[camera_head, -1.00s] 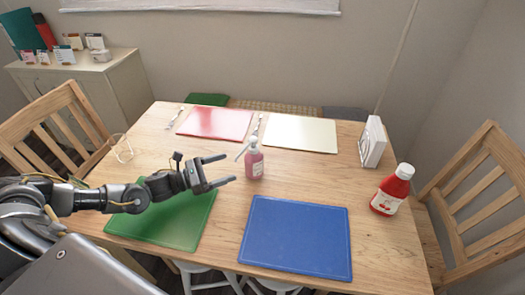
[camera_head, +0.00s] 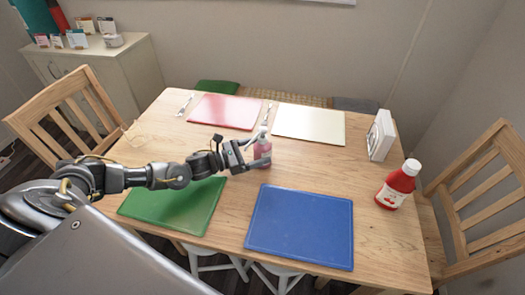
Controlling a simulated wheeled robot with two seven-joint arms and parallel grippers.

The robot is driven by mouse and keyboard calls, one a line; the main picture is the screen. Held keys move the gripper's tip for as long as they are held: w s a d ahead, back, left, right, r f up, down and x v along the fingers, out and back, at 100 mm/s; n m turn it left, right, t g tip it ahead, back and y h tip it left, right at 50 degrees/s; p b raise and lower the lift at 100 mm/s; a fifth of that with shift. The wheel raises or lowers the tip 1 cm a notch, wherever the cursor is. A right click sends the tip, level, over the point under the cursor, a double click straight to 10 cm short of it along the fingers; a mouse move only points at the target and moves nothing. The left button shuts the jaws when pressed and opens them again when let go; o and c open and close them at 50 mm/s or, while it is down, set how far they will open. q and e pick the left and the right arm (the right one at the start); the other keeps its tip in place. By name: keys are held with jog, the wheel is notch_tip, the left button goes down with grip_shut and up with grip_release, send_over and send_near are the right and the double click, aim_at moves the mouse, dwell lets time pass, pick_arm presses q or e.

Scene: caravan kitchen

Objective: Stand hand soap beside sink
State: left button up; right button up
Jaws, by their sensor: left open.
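The hand soap (camera_head: 262,153) is a pink pump bottle with a pale pump top. It stands upright on the wooden table, behind the blue placemat. My left gripper (camera_head: 256,153) is open at the bottle, with its fingers reaching to the bottle's left and front side. A finger covers part of the bottle, and I cannot tell whether it touches. No sink is in view. My right gripper is not in view.
Around the bottle lie green (camera_head: 172,207), blue (camera_head: 300,228), red (camera_head: 226,109) and cream (camera_head: 309,123) placemats. A red ketchup-like bottle (camera_head: 398,187) and a white upright object (camera_head: 380,136) stand at right. Wooden chairs (camera_head: 62,112) flank the table.

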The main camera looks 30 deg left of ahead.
pick_arm(q)
jog(key=shift+w+d+r, duration=0.1)
jog(key=shift+w+d, duration=0.35)
jog(key=shift+w, duration=0.1)
jog(key=shift+w+d, duration=0.2)
jog(key=c, duration=0.7)
jog(key=shift+w, duration=0.1)
jog(key=c, duration=0.7)
jog(key=shift+o, duration=0.2)
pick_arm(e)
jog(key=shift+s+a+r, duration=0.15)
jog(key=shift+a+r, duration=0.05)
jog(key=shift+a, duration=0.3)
